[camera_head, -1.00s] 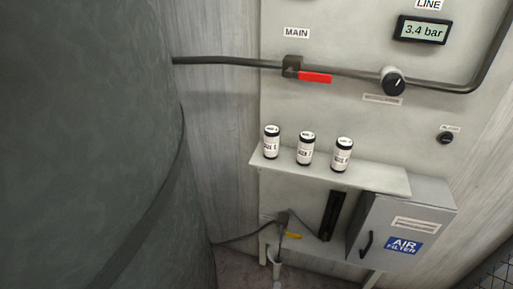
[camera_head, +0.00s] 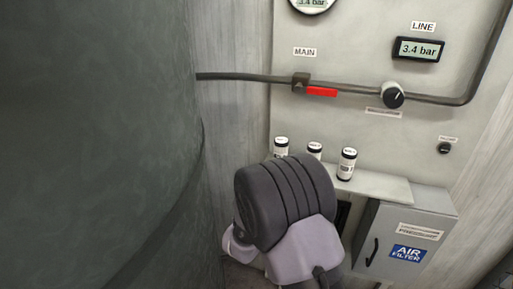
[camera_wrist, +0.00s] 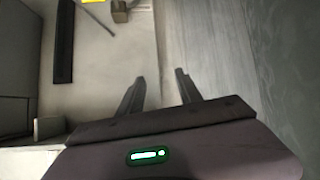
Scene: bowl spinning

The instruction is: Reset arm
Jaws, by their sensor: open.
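My gripper (camera_wrist: 160,88) shows in the wrist view with its two fingers apart and nothing between them. Its fingers point toward the pale panel and the grey wall beside it. In the head view my arm rises at the lower middle, in front of the shelf (camera_head: 384,186), and my fingertips are not visible there. The arm hides the shelf's left part and most of what is below it.
Three small canisters, the right one (camera_head: 347,163) clearest, stand on the shelf close behind my arm. The air filter box (camera_head: 408,235) is at the right. A red-handled MAIN valve (camera_head: 320,91) and a knob (camera_head: 392,95) sit on the pipe above. A large dark rounded body (camera_head: 95,140) fills the left.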

